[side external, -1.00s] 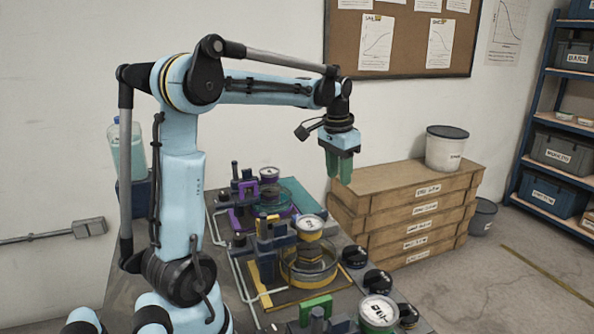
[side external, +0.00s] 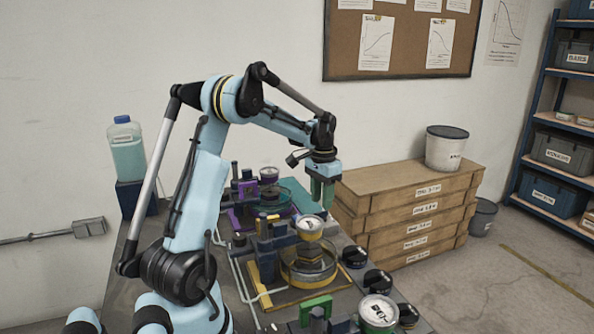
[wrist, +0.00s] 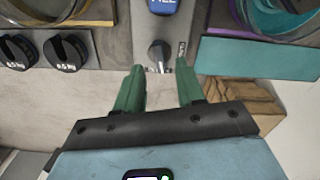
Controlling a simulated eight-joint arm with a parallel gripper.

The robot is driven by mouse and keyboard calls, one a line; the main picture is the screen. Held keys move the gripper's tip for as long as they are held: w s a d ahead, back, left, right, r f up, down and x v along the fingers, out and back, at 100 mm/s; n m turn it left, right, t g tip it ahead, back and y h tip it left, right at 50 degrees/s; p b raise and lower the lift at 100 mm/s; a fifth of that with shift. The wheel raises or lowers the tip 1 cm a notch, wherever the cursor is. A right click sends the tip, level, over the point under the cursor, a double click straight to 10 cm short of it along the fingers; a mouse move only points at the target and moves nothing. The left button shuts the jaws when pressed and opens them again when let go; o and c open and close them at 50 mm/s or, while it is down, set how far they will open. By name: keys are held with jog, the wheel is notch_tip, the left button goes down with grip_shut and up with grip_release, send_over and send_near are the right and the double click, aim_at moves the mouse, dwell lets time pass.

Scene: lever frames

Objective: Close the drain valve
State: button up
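My gripper (side external: 323,200) points down above the far right part of the bench, near the purple station. In the wrist view its two green fingers (wrist: 159,70) are apart, with nothing between them. A small grey knob (wrist: 158,54) shows just beyond the gap between the fingertips, on the bench panel near its edge. A small label beside the knob is too small to read, so I cannot tell for sure that it is the drain valve. The knob is hidden behind my gripper and the equipment in the side view.
A blue button block (wrist: 163,6) sits just beyond the knob. Two black dials (wrist: 65,52) are to its left, and a teal plate (wrist: 255,60) to its right. The yellow station (side external: 308,265) stands nearer on the bench. Stacked wooden crates (side external: 410,205) stand right of the bench.

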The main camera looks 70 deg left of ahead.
aim_at(321, 211)
jog(key=shift+f, duration=1.8)
jog(key=shift+c, duration=0.3)
grip_shut()
